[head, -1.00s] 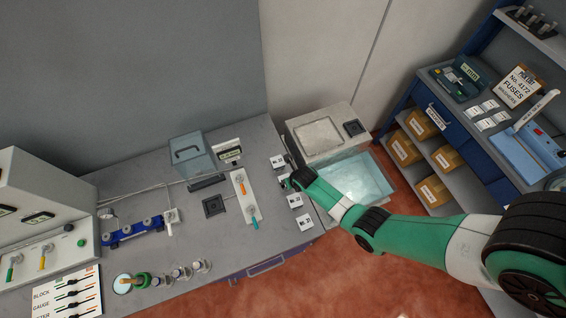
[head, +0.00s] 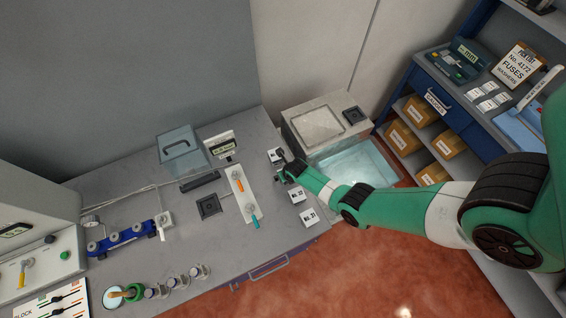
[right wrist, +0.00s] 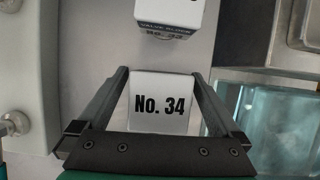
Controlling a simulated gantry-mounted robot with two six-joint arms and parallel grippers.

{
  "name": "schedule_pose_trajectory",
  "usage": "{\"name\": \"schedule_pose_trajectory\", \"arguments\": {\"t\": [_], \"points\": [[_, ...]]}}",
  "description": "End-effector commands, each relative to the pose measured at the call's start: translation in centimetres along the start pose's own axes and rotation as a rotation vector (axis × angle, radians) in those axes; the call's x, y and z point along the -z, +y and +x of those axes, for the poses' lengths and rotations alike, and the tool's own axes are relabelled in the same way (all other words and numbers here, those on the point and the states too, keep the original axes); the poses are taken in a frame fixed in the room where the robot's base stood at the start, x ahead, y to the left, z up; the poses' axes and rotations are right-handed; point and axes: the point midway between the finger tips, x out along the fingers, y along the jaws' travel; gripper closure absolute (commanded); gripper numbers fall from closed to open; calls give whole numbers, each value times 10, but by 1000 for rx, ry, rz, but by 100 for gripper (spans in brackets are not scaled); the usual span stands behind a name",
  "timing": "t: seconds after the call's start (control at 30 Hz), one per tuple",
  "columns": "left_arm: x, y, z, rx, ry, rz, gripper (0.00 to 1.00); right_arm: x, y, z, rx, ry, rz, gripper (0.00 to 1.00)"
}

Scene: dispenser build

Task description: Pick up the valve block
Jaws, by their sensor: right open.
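In the right wrist view, a white block labelled "No. 34" (right wrist: 160,103) lies between the fingers of my right gripper (right wrist: 160,73). The gripper is open, with one finger on each side of the block; I cannot tell whether either touches it. In the head view my right gripper (head: 284,174) is low at the bench's right edge, hiding part of the row of white blocks. My left gripper is not in view.
Blocks "No. 32" (head: 297,194) and "No. 31" (head: 308,217) stand nearer along the bench edge. A white plate with valves (head: 243,196) is to their left. A pale blue basin (head: 355,170) is right of the bench. A clear box (head: 180,147) stands behind.

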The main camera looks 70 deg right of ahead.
Motion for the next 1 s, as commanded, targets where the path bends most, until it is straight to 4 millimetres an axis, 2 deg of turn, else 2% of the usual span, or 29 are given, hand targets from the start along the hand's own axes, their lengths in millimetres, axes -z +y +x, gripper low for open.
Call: {"name": "schedule_pose_trajectory", "arguments": {"t": [0.13, 0.17, 0.7, 1.0], "points": [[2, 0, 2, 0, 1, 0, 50, -1, 0, -2, 0, 0, 0, 0], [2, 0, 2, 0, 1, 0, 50, -1, 0, -2, 0, 0, 0, 4], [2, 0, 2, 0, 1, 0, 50, -1, 0, -2, 0, 0, 0, 100], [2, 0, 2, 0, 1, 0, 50, -2, 0, -2, -1, -2, 0, 100]]}}
